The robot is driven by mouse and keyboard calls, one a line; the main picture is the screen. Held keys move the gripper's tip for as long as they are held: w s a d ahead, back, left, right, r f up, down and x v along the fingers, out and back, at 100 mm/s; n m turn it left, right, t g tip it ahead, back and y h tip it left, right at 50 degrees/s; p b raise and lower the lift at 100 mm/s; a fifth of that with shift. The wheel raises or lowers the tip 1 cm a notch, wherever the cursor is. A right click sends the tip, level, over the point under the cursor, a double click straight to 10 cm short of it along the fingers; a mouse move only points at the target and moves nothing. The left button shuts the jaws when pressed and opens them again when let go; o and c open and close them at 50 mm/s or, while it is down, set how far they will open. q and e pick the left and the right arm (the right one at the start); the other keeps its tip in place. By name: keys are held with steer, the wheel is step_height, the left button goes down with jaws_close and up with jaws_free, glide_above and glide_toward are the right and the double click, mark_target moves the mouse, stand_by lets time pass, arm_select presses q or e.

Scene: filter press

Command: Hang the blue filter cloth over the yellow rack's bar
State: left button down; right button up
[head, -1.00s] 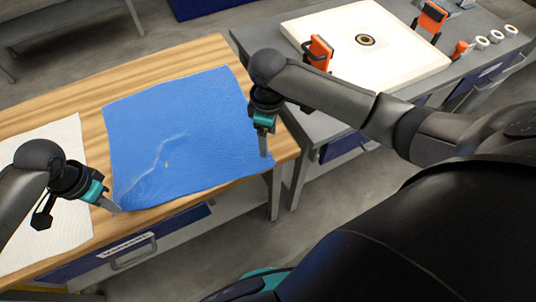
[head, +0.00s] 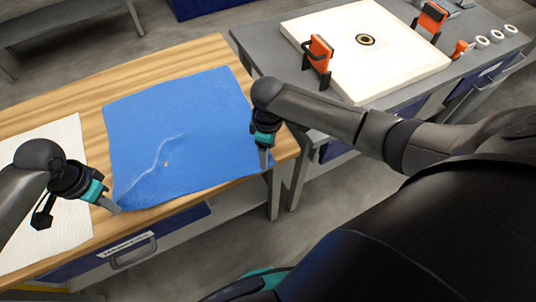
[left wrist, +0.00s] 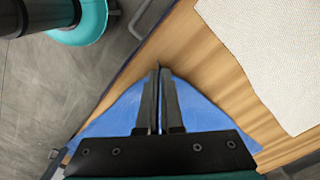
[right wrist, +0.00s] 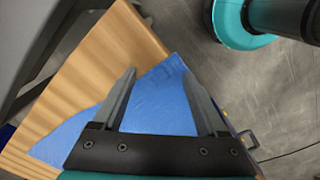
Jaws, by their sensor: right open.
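The blue filter cloth (head: 185,125) lies spread on the wooden table, with a pale crease near its left side. My left gripper (head: 117,209) is at its near-left corner; in the left wrist view the fingers (left wrist: 158,75) are pressed together on that corner of the cloth (left wrist: 120,115). My right gripper (head: 265,165) is at the near-right corner, pointing down. In the right wrist view its fingers (right wrist: 158,80) are spread, with the cloth corner (right wrist: 160,100) between them. The yellow rack's bar cannot be made out in these views.
A white cloth (head: 62,135) lies on the wooden table (head: 95,98) at the left. A grey bench (head: 268,60) at the right holds a white plate (head: 400,60) with a central hole, orange clamps and several white rings. Grey floor (head: 345,210) lies in front.

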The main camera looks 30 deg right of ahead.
steer(key=shift+c, duration=0.7)
steer(key=shift+s+d+f, duration=0.1)
steer(key=shift+d, duration=0.05)
jaws_close()
stand_by(0.3)
steer(key=shift+r, duration=2.6)
